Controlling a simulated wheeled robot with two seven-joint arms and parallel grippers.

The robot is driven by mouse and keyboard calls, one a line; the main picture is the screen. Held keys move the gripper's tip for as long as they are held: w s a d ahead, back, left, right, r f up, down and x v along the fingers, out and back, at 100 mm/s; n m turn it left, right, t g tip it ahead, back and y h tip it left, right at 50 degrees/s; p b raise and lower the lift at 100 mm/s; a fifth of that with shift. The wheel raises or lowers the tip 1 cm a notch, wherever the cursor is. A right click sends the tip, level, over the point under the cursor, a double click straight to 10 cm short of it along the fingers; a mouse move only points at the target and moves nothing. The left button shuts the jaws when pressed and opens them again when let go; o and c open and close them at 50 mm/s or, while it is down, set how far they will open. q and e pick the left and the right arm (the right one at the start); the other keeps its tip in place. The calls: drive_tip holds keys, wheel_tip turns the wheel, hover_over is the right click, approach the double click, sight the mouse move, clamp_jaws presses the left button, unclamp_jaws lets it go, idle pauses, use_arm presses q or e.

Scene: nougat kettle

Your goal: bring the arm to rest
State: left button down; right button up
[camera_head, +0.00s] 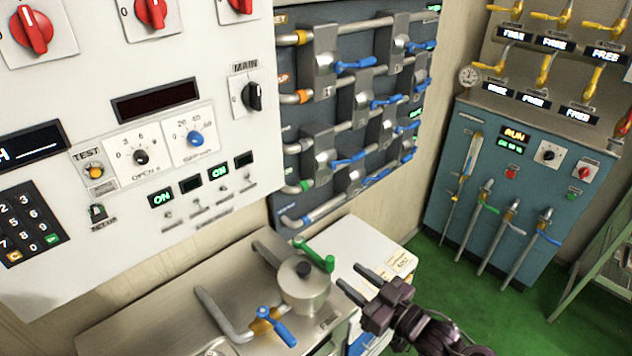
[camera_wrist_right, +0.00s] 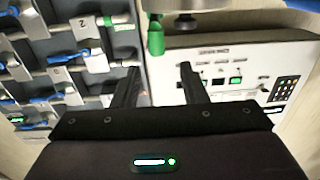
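My right gripper (camera_head: 362,284) is at the lower middle of the head view, in front of the metal kettle top. Its two fingers are spread apart with nothing between them. In the right wrist view the gripper (camera_wrist_right: 158,82) also shows two separated dark fingers, with a green valve handle (camera_wrist_right: 156,36) beyond them. The same green handle (camera_head: 315,254) sits on the kettle's lidded metal pot (camera_head: 304,290) in the head view, left of the fingers and apart from them. My left gripper is in neither view.
A white control panel (camera_head: 100,215) with knobs and a keypad fills the left. A pipe rack (camera_head: 345,100) with several blue-handled valves is behind. A blue-grey cabinet (camera_head: 455,225) stands at the right. Green floor (camera_head: 450,285) lies open before it. A blue handle (camera_head: 278,327) is on the kettle's front pipe.

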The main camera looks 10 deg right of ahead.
drive_tip(key=s+d+f+m+g+h, duration=0.1)
drive_tip(key=s+f+m+g+h, duration=0.1)
drive_tip(key=s+g+h, duration=0.5)
drive_tip(key=s+d+f+m+g+h, duration=0.1)
drive_tip(key=s+d+m+g+h, duration=0.2)
drive_tip(key=s, duration=0.6)
wheel_tip(320, 180, down, 30)
drive_tip(key=s+a+g+b, duration=0.1)
drive_tip(key=s+a+g, duration=0.1)
drive_tip(key=g, duration=0.1)
drive_tip(key=s+d+f, duration=0.2)
drive_tip(key=s+f, duration=0.8)
drive_tip(key=s+d+f+g+b, duration=0.1)
drive_tip(key=s+d+f, duration=0.1)
drive_tip(key=s+f, duration=0.8)
drive_tip(key=shift+f+n, duration=0.4)
drive_tip(key=shift+f, duration=0.1)
